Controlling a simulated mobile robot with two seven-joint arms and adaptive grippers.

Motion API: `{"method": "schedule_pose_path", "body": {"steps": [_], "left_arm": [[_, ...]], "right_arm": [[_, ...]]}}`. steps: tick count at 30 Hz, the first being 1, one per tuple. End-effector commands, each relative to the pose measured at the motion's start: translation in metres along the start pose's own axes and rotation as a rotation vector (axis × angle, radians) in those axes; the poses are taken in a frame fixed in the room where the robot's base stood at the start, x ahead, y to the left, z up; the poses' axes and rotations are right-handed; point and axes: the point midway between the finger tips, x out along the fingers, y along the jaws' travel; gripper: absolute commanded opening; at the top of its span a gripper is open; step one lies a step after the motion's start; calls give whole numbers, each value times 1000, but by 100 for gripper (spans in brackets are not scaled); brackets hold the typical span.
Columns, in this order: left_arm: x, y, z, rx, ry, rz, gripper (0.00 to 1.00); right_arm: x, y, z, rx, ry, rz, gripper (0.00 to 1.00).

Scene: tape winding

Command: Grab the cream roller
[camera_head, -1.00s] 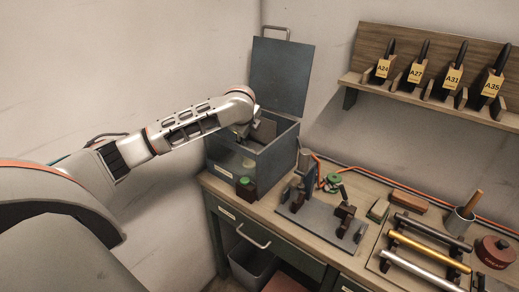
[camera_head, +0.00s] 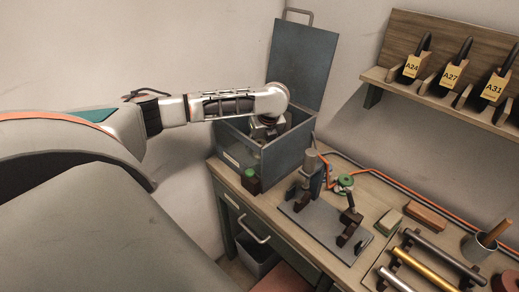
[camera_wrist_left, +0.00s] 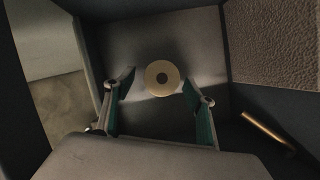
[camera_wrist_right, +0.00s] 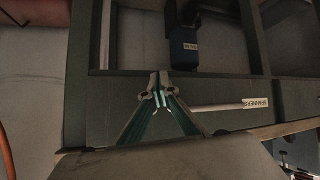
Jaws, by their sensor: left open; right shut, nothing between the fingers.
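The cream roller (camera_wrist_left: 162,78) shows in the left wrist view as a round cream disc with a dark centre hole, on the floor of the dark box. My left gripper (camera_wrist_left: 160,88) is open, with its fingers on either side of the roller in the picture; I cannot tell how far above it they are. In the head view my left gripper (camera_head: 268,128) is inside the open metal box (camera_head: 238,152), and the arm hides the roller. My right gripper (camera_wrist_right: 162,92) is shut and empty in front of the cabinet; it is out of the head view.
The box lid (camera_head: 300,62) stands open behind. A gold rod (camera_wrist_left: 268,131) lies inside the box at the right. A metal fixture (camera_head: 325,225) and several rollers on a rack (camera_head: 425,275) occupy the bench.

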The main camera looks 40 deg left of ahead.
Motion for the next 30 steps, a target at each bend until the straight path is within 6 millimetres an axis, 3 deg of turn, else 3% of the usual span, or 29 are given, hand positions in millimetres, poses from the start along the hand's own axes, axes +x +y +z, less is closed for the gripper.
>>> {"method": "schedule_pose_path", "body": {"steps": [6,13,14,18,30], "left_arm": [[22,1,0,-1,0,1,55],[23,0,0,-1,-1,0,55],[23,0,0,-1,-1,0,50],[23,0,0,-1,-1,0,13],[20,0,2,-2,-1,-1,9]], "right_arm": [[0,1,0,-1,-1,1,0],[0,1,0,-1,0,1,0],[0,1,0,-1,0,1,0],[0,1,0,-1,0,1,0],[0,1,0,-1,-1,2,0]]}}
